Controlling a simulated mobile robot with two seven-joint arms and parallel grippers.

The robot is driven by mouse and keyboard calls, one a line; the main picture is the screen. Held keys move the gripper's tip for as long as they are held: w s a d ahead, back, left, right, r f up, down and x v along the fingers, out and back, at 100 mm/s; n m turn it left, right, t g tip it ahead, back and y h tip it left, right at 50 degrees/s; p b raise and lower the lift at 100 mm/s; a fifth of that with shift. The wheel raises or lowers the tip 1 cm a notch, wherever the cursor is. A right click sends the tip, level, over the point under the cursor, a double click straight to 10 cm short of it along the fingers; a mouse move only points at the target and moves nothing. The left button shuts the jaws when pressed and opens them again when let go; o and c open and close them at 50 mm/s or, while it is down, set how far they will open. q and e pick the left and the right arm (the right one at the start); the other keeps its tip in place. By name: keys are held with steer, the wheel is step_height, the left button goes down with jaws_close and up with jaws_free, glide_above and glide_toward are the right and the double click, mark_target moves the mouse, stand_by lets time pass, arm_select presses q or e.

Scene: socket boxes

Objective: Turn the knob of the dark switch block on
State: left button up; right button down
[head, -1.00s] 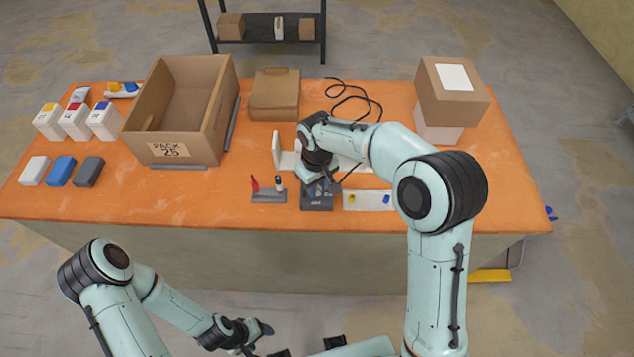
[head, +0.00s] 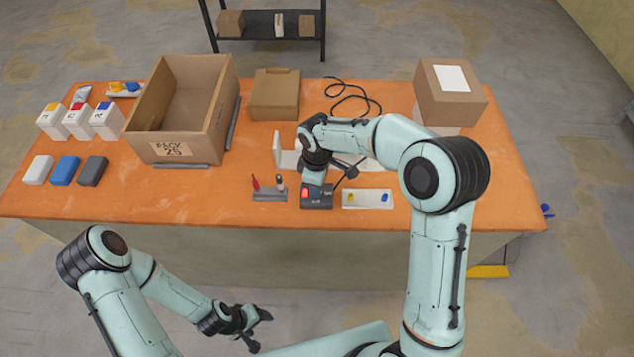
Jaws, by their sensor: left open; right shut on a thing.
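My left gripper (head: 259,329) is open and empty, low in front of the table and away from the block.
A small stand (head: 269,195) with red and dark-and-white tools is close left of the block. A white plate (head: 367,199) with yellow and blue pieces is close right. A large open carton (head: 180,150) stands left, a closed box (head: 452,95) back right.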

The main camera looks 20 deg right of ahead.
stand_by(0.5)
steer(key=c, duration=0.9)
jaws_free()
steer(key=shift+r, duration=0.1)
arm_select(q)
steer(key=shift+w+r+p, duration=0.55)
steer(key=shift+w+r, duration=0.25)
steer(key=shift+w, duration=0.15)
arm_select(e)
step_height(320, 180, up, 13)
steer(key=shift+r, duration=0.15)
